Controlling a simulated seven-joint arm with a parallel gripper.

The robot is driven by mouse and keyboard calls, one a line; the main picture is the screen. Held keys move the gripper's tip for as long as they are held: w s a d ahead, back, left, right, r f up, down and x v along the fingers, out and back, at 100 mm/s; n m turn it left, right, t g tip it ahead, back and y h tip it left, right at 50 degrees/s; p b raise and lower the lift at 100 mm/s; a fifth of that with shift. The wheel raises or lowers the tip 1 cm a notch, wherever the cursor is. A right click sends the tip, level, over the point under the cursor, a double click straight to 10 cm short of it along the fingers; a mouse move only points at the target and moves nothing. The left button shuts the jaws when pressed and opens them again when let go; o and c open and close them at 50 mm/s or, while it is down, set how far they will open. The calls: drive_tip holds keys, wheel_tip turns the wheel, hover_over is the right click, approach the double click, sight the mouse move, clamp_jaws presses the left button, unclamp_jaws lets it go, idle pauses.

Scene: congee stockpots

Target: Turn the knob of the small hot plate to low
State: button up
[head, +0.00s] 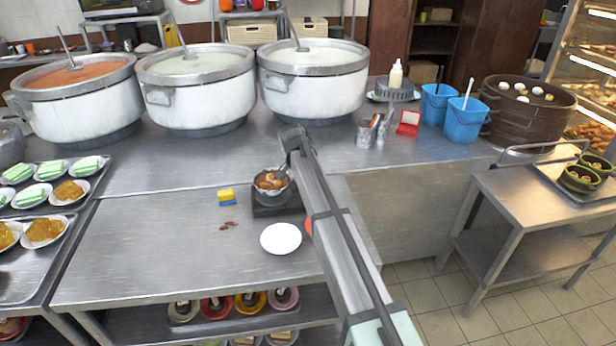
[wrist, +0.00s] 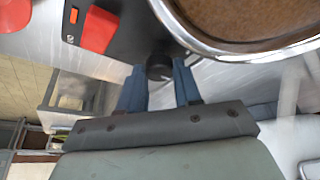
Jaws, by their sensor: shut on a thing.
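The small hot plate (head: 268,209) is a low black unit on the steel table in the head view, with a small pot (head: 272,183) of brown food on it. In the wrist view the dark hot plate (wrist: 138,22) fills the top middle, and the rim of the pot (wrist: 235,50) the upper right. Its round black knob (wrist: 159,66) sits between the fingertips of my gripper (wrist: 160,76). The blue-grey fingers are closed on the knob's sides. The knob's setting cannot be read. In the head view my arm hides the gripper and knob.
A white plate (head: 281,238) lies in front of the hot plate. A yellow and blue sponge (head: 227,197) is to its left. Large stockpots (head: 313,88) stand behind. The table's left part is mostly clear.

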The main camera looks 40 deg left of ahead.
idle(0.4)
drive_tip(key=o, duration=1)
drive_tip(key=shift+o, duration=0.2)
drive_tip(key=shift+r, duration=0.1)
drive_tip(key=v, duration=1.3)
drive_tip(key=shift+r, duration=0.25)
drive_tip(key=shift+s, duration=0.1)
